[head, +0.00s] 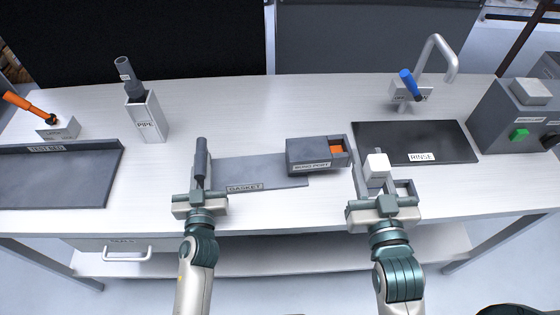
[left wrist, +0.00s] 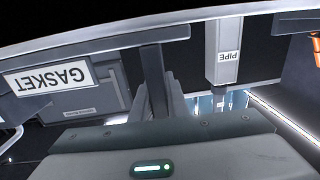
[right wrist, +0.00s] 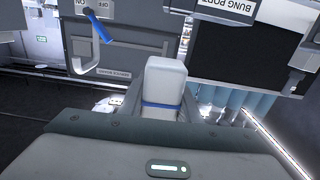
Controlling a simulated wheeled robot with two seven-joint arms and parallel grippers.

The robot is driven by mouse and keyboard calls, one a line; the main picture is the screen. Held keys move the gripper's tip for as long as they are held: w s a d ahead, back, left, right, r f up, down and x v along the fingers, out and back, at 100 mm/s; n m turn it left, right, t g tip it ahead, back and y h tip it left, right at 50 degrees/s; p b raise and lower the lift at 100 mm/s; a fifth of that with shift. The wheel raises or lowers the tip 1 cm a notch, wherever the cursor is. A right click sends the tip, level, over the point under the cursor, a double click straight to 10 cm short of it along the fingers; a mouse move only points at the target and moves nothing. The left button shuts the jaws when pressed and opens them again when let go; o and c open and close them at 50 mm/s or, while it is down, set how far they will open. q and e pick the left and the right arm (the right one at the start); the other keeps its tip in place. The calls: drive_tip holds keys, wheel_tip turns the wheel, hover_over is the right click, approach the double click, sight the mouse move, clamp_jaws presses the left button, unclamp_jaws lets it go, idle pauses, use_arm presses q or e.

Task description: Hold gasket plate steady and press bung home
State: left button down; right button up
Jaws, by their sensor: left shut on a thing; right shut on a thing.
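The grey gasket plate (head: 260,170), labelled GASKET, lies flat near the table's front edge. My left gripper (head: 200,180) is shut on the dark upright handle (head: 202,150) at the plate's left end; the handle also stands between the fingers in the left wrist view (left wrist: 153,75). The grey bung port (head: 308,152) is a box at the plate's right end, with orange showing in its top opening. My right gripper (head: 378,185) is shut on a white block, apparently the bung (head: 377,165), to the right of the port and apart from it. The right wrist view shows its blue band (right wrist: 163,85).
A dark RINSE mat (head: 440,135) lies behind my right gripper, with a blue-handled tap (head: 411,85) beyond. A PIPE holder (head: 147,118) stands at the back left. A dark bed (head: 50,180) is at far left, a control box (head: 510,115) at far right. The middle back is clear.

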use_arm(q)
drive_tip(key=shift+s+f+b, duration=0.1)
drive_tip(key=shift+f+b, duration=0.2)
drive_tip(key=shift+b, duration=0.05)
use_arm(e)
drive_tip(key=shift+f, duration=0.25)
idle(0.4)
